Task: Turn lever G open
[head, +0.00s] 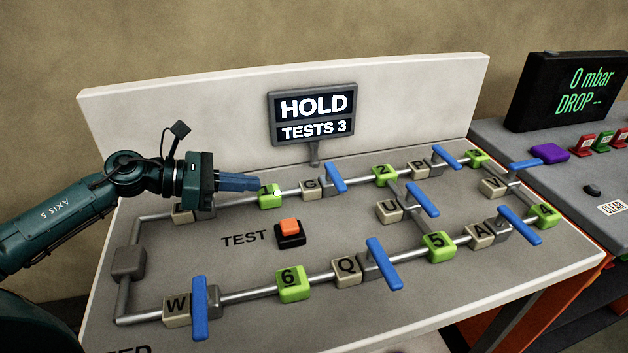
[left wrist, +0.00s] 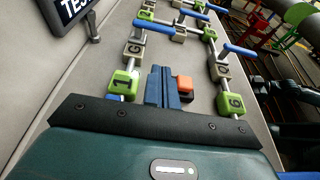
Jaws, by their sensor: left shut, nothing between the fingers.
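Lever G has a beige block (head: 309,187) marked G and a blue handle (head: 335,178) on the back pipe run of the panel. The handle lies across the pipe. In the left wrist view the G block (left wrist: 134,49) and its blue handle (left wrist: 153,26) show ahead of the fingers. My left gripper (head: 256,183) reaches in from the left, its blue fingers shut with nothing between them. The fingertips are near the green block 1 (head: 270,196), left of lever G and apart from its handle. The shut fingers also show in the left wrist view (left wrist: 162,80). My right gripper is out of view.
A screen (head: 313,117) reading HOLD, TESTS 3 stands behind lever G. An orange TEST button (head: 289,231) sits in front. Lever P (head: 442,156), lever U (head: 420,198) and lever Q (head: 384,264) stand nearby. The panel around the button is clear.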

